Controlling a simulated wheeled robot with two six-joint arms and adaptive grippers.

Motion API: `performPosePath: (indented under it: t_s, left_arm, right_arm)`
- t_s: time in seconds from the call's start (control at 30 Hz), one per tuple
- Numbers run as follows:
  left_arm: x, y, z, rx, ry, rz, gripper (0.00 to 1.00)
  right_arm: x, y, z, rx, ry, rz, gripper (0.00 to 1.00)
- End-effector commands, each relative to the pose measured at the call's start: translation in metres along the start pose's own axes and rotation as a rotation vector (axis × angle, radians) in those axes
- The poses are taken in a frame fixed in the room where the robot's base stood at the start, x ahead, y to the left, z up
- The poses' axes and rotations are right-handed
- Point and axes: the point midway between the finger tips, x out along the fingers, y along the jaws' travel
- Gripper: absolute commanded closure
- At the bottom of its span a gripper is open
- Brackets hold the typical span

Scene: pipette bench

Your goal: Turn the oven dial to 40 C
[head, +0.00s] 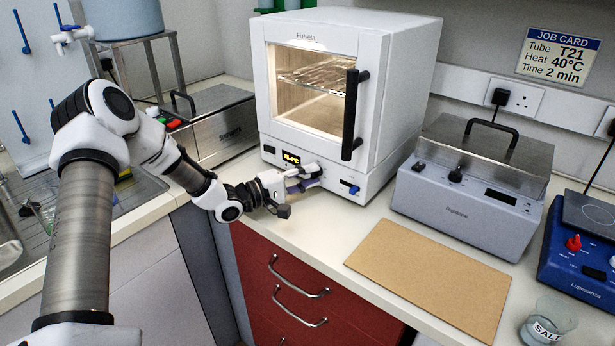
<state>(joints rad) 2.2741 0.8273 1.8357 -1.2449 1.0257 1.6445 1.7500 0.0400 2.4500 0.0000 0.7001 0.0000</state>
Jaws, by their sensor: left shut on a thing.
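The white oven (318,148) stands on the bench with its glass door shut and its inside lit, showing a wire shelf. Its small display (291,158) glows yellow; the digits look like seventy-something °C but are too small to read surely. My left gripper (306,176) is at the oven's lower front panel, just right of the display, and is shut on the dial there. The fingers hide most of the dial and its pointer. A blue knob (351,188) sits further right on the panel. My right gripper is not in view.
The black door handle (353,115) juts out above the panel. A grey lidded bath (468,185) stands to the right, a steel-lidded unit (215,125) to the left. A tan board (430,275) lies in front. The job card (558,56) reads T21, 40°C, 2 min.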

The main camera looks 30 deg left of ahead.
Motion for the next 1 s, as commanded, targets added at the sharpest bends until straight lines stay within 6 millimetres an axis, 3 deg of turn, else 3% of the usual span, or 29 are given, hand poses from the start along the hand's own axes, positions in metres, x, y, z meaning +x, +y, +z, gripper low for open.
performPosePath:
  t_s: [0.03,0.07,0.1,0.43,0.8,1.0]
  left_arm:
    - [0.001,0.002,0.0,0.002,0.0,0.003,0.6]
    - [0.001,0.002,0.0,0.002,0.0,0.003,0.49]
    - [0.001,0.002,0.0,0.002,0.0,0.003,0.45]
    - [-0.003,0.001,0.0,0.0,0.001,0.002,0.45]
    - [-0.058,0.003,-0.001,-0.003,0.004,0.007,0.45]
    - [-0.071,0.001,0.0,0.001,0.0,0.003,0.45]
  right_arm:
    - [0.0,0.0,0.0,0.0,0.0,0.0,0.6]
    - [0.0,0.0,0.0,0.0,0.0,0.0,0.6]
    - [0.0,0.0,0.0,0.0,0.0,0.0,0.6]
    - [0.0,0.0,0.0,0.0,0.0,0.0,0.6]
    - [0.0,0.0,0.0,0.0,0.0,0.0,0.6]
    - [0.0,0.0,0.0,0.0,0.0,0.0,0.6]
